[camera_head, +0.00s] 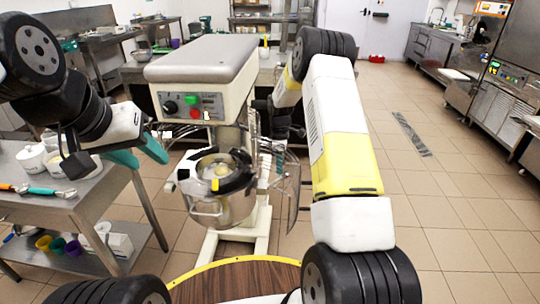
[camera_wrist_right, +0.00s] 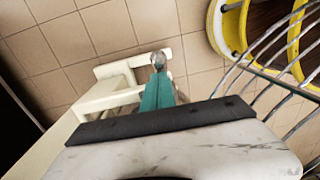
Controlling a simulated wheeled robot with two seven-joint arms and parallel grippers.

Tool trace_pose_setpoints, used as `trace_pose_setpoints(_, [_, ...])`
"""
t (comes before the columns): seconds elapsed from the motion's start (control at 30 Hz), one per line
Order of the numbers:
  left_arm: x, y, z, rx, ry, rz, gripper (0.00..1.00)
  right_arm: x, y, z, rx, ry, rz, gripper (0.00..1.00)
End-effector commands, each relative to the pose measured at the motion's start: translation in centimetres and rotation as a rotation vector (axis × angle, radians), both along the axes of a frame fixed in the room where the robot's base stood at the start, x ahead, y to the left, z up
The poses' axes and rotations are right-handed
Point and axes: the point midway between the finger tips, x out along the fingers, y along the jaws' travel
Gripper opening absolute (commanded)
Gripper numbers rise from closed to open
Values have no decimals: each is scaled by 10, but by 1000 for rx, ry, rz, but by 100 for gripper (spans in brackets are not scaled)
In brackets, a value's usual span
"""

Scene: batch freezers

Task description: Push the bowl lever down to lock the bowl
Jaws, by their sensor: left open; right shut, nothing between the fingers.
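The mixer (camera_head: 203,60) stands upright in the middle of the head view, with a grey top and a control panel. A small rounded grey knob, which looks like the end of the bowl lever (camera_wrist_right: 158,59), shows in the right wrist view just beyond my right fingertips. Whether they touch it I cannot tell. My right gripper (camera_wrist_right: 158,82) is shut and empty, with its teal fingers together.
A steel side table (camera_head: 60,207) with white containers and utensils stands at the left. Wire guard bars (camera_wrist_right: 262,85) pass close on the right in the right wrist view. The cream mixer base (camera_wrist_right: 115,85) lies below.

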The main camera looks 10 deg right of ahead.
Motion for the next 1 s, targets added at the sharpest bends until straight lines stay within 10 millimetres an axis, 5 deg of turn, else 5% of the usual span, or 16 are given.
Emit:
trace_pose_setpoints(0.57, [0,0,0,0,0,0,43,-3,-11,-5,97,-26,-6,0])
trace_pose_setpoints(1.0, [0,0,0,0,0,0,43,-12,-42,-33,449,-127,-13,0])
